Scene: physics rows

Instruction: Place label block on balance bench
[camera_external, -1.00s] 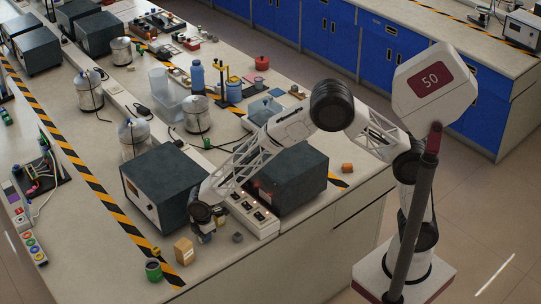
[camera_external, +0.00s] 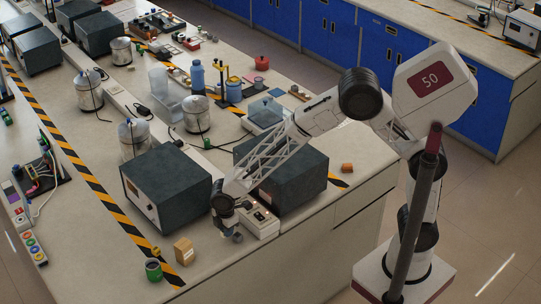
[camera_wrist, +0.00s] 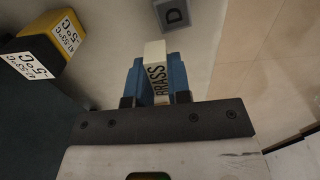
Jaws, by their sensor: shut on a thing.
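A pale block lettered "BRASS" (camera_wrist: 156,72), which I take for the label block, stands between the blue fingers of my gripper (camera_wrist: 157,82) in the wrist view. My gripper is shut on it. In the external view my gripper (camera_external: 227,228) is low over the near end of the long bench (camera_external: 215,272), in front of a dark box. The block cannot be made out there. I cannot tell for sure which surface is the balance bench; another bench (camera_external: 440,25) with instruments stands at the back right.
Dark boxes (camera_external: 165,188) (camera_external: 300,178) flank the arm. A tan block (camera_external: 183,251) and green can (camera_external: 153,270) stand at the front. A grey post (camera_external: 410,220) rises at right.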

